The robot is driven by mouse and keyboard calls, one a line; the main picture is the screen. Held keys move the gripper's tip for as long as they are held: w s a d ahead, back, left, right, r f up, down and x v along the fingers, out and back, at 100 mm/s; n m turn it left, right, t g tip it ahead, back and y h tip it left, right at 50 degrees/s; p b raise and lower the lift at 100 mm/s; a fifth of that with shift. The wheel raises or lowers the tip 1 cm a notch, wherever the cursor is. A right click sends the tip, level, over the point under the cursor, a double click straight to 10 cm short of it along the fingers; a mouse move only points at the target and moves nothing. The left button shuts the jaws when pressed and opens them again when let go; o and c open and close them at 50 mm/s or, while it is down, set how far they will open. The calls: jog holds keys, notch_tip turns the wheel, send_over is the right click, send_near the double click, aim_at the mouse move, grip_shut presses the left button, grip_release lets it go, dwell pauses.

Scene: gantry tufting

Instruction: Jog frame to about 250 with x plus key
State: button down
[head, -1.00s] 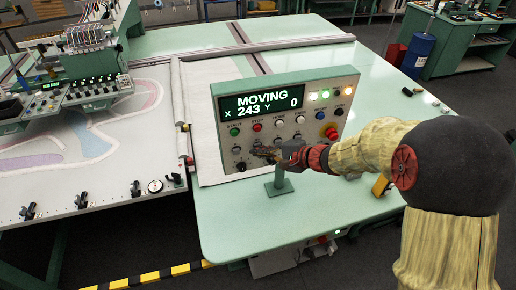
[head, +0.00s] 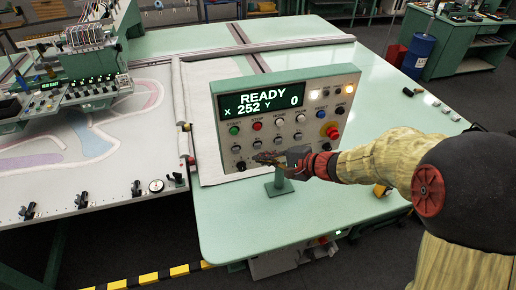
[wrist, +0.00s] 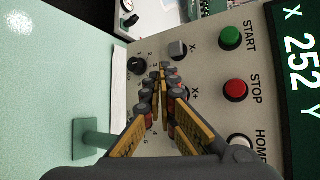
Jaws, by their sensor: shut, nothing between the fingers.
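The control panel (head: 225,157) stands on a post on the green table. Its display (head: 262,102) reads READY, X 252, Y 0; the wrist view also shows the 252 (wrist: 302,62). My gripper (head: 256,157) is shut and empty, in front of the panel's lower keys. In the wrist view my fingertips (wrist: 160,75) are together near the grey X- key (wrist: 177,49) and the X+ label (wrist: 195,93). The X+ key itself is mostly hidden behind the fingers. I cannot tell whether the fingertips touch the panel.
The green START (wrist: 230,38) and red STOP (wrist: 235,90) buttons sit close by, with a black knob (wrist: 137,65) below the X keys. A red emergency button (head: 333,133) is at the panel's right. The tufting frame's cloth (head: 120,165) and gantry head (head: 92,62) are left.

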jog(key=shift+s+d+b, duration=0.2)
jog(key=shift+s+d, duration=0.05)
jog(key=shift+s, duration=0.6)
jog(key=shift+s+d+b, duration=0.2)
jog(key=shift+s+d, duration=0.05)
jog(key=shift+s, duration=0.55)
dwell(0.4)
jog(key=s+d+f+n+g+h, duration=0.1)
jog(key=s+f+n+g+h, duration=0.15)
jog(key=s, duration=0.55)
jog(key=s+d+f+n+g+h, duration=0.1)
jog(key=s+d+f+n+g, duration=0.15)
jog(key=s, duration=0.45)
jog(key=s+d+r+n+t+h+b, duration=0.3)
jog(key=s+d+r+n+h, duration=0.2)
jog(key=s+d+r, duration=0.5)
jog(key=d+r+h, duration=0.1)
jog(key=d+h, duration=0.1)
jog(key=shift+s+d+r, duration=0.2)
jog(key=shift+d+r, duration=0.1)
